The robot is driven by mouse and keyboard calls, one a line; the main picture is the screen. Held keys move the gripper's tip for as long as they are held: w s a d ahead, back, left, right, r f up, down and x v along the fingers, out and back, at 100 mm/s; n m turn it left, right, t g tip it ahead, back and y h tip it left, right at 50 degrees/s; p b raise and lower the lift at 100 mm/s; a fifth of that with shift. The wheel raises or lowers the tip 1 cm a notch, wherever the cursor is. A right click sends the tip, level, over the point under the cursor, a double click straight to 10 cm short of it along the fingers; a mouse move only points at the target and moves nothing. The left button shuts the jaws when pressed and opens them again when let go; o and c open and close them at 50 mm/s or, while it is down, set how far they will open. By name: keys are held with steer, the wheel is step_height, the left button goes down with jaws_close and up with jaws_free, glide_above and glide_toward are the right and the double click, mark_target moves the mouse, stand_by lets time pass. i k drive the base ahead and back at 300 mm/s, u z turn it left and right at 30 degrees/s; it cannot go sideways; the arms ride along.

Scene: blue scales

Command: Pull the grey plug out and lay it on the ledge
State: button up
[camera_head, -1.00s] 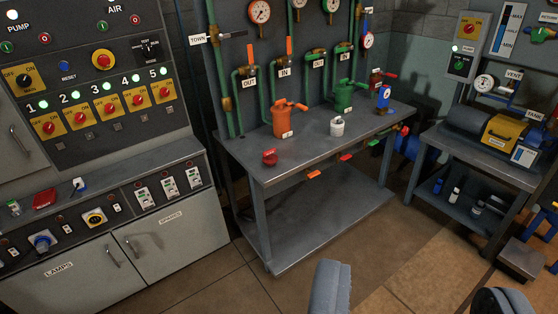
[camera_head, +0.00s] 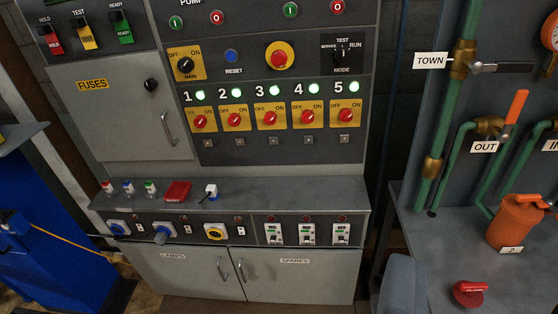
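The grey plug (camera_head: 162,234) sits in a socket on the front panel of the low cabinet, left of the yellow socket (camera_head: 215,232). Its body sticks out toward me. The ledge (camera_head: 280,192) is the flat grey cabinet top above that panel. One grey finger of my gripper (camera_head: 401,285) shows at the bottom right, well right of the plug and apart from it. The other finger is out of the picture. Nothing lies against the visible finger's inner side, and the gripper looks open and empty.
On the ledge's left part are several small coloured items, a red block (camera_head: 177,191) and a white plug-like piece (camera_head: 211,191). The ledge's right part is clear. A workbench (camera_head: 425,250) with an orange canister (camera_head: 515,222) and red knob (camera_head: 469,293) stands at right.

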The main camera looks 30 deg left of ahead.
mark_target(160, 238)
steer(key=u, duration=0.5)
steer(key=i, duration=0.95)
steer(key=u, duration=0.95)
steer(key=i, duration=0.45)
steer(key=u, duration=0.3)
steer(key=k, duration=0.9)
steer(key=u, duration=0.2)
steer(key=i, duration=0.9)
steer(key=z, duration=0.1)
